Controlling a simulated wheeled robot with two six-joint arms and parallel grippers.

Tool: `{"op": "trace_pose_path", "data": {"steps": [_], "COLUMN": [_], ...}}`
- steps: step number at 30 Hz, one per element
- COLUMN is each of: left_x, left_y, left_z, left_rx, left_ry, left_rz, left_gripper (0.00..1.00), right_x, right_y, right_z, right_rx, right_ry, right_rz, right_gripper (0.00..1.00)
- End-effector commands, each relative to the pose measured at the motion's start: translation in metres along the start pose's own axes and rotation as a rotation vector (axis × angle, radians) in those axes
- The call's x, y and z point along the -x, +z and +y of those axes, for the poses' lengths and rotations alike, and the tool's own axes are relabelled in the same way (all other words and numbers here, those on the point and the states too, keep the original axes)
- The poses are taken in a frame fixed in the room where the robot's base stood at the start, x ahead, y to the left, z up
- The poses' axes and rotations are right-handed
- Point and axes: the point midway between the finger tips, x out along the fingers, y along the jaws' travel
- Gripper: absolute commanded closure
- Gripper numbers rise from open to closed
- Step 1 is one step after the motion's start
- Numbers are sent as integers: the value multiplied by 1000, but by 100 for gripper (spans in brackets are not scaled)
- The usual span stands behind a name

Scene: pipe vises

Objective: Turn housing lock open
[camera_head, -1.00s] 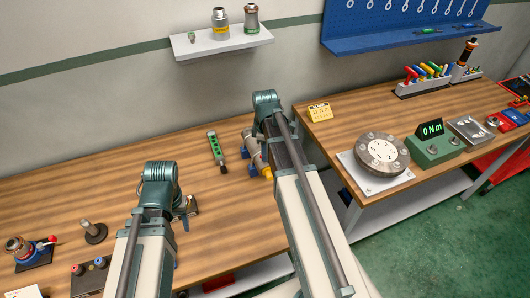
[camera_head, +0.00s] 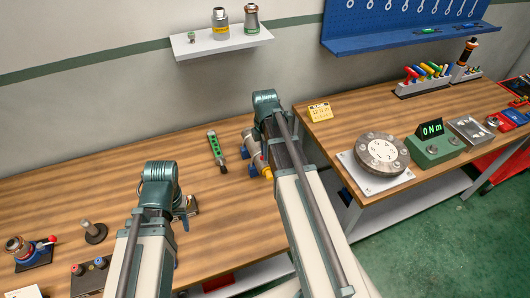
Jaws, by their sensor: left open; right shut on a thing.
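A grey cylindrical housing (camera_head: 250,143) with a yellow end lies on blue supports (camera_head: 254,170) at the back right of the left bench. My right gripper (camera_head: 268,152) is at this housing and shut on it. My arm hides its fingertips and the housing's right side, so the exact grip and any lock there cannot be seen. My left gripper (camera_head: 187,207) is open, low over the bench and left of the housing. My wrist hides most of it, and a small metal piece beside it is unclear.
A fixture with a red-knobbed lever (camera_head: 32,250), a dark post (camera_head: 94,232) and a button box (camera_head: 88,278) stand at the left. The bench's back left is clear.

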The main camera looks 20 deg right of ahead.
Motion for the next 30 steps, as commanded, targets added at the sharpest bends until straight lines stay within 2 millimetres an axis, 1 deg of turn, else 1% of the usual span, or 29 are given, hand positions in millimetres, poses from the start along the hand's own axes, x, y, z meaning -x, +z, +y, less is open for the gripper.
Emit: {"op": "trace_pose_path", "data": {"steps": [13, 14, 18, 19, 30], "left_x": [0, 0, 0, 0, 2], "left_y": [0, 0, 0, 0, 0], "left_z": [0, 0, 0, 0, 0], "left_rx": [0, 0, 0, 0, 0], "left_ry": [0, 0, 0, 0, 0], "left_rz": [0, 0, 0, 0, 0], "left_gripper": [50, 50, 50, 50, 50], "right_x": [0, 0, 0, 0, 2], "right_y": [0, 0, 0, 0, 0], "right_z": [0, 0, 0, 0, 0], "right_rx": [10, 10, 9, 9, 8], "right_ry": [0, 0, 0, 0, 0], "right_rz": [0, 0, 0, 0, 0], "right_gripper": [100, 84, 59, 57, 57]}}
